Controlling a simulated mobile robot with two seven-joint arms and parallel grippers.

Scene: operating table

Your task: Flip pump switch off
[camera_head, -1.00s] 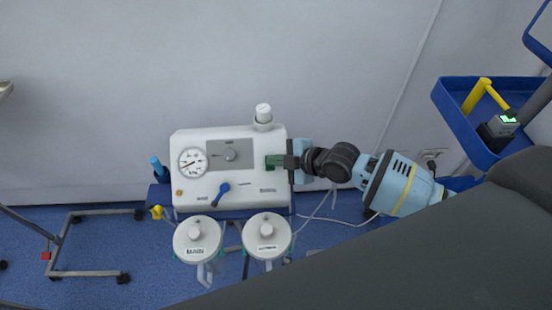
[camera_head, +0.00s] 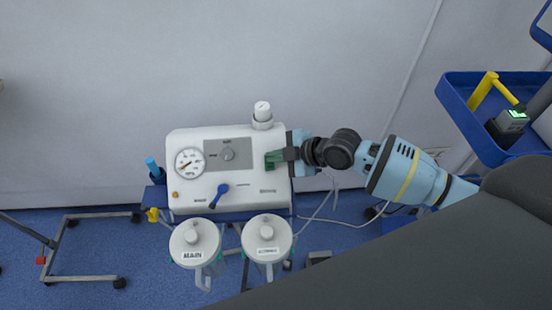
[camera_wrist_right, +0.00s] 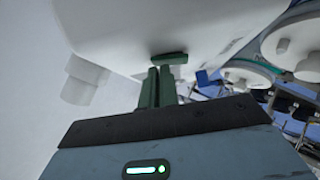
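The pump (camera_head: 235,170) is a white box against the wall, with a gauge, a grey dial, and a blue lever on its front. My right gripper (camera_head: 273,158) is at the right end of this front. In the right wrist view, a small green switch (camera_wrist_right: 168,58) sits on the white pump face. The two green fingers of my right gripper (camera_wrist_right: 158,86) are together, with nothing visible between them. Their tips are just below the switch; I cannot tell whether they touch it. My left gripper is not in view.
Two white-lidded canisters (camera_head: 195,240) (camera_head: 267,238) hang in front of the pump. A white cylinder (camera_head: 262,113) stands on its top right. A blue tray (camera_head: 455,100) is at the upper right. A wheeled stand base (camera_head: 85,283) is at the lower left.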

